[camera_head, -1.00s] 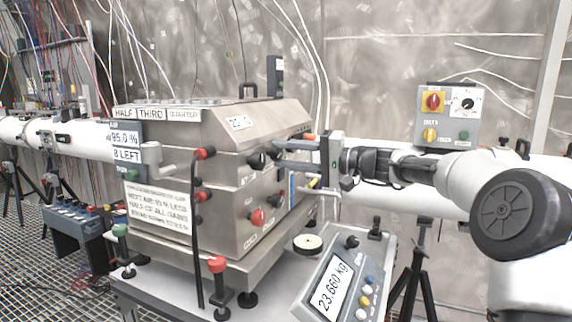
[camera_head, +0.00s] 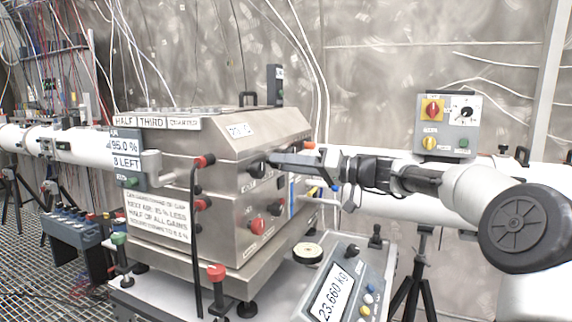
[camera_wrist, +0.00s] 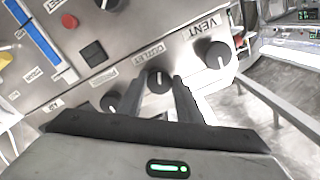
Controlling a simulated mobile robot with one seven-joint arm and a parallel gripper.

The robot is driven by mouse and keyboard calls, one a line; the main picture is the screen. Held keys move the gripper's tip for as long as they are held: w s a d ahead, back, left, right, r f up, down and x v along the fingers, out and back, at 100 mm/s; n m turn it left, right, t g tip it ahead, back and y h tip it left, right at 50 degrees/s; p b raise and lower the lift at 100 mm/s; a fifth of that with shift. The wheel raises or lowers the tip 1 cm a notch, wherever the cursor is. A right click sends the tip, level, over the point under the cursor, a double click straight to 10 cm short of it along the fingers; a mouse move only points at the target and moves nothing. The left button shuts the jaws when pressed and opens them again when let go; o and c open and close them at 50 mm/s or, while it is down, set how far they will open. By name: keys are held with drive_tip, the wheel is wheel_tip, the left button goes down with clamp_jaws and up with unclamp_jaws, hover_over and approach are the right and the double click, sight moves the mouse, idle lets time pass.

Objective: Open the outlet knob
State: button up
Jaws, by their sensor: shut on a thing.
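The outlet knob (camera_wrist: 158,81) is a round black knob with a white mark, under an upside-down "OUTLET" label in the wrist view. My gripper (camera_wrist: 159,89) has one finger on either side of it and is shut on it. In the head view my gripper (camera_head: 272,160) reaches from the right to the steel box's (camera_head: 225,180) right-hand face and hides the outlet knob. The black VENT knob (camera_wrist: 217,57) is to the right of the outlet knob in the wrist view.
A black square button (camera_wrist: 93,53), a red knob (camera_wrist: 70,20) and a blue strip (camera_wrist: 40,38) share the panel. A scale display (camera_head: 335,287) stands before the box. A control box (camera_head: 448,124) is on the white pipe behind my arm.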

drive_tip(key=shift+n, duration=0.3)
drive_tip(key=o, duration=1)
drive_tip(key=shift+o, duration=0.2)
drive_tip(key=shift+d, duration=0.15)
drive_tip(key=p+v, duration=0.1)
drive_tip(key=v, duration=1.6)
drive_tip(key=shift+p, duration=0.4)
drive_tip(key=shift+s, duration=0.1)
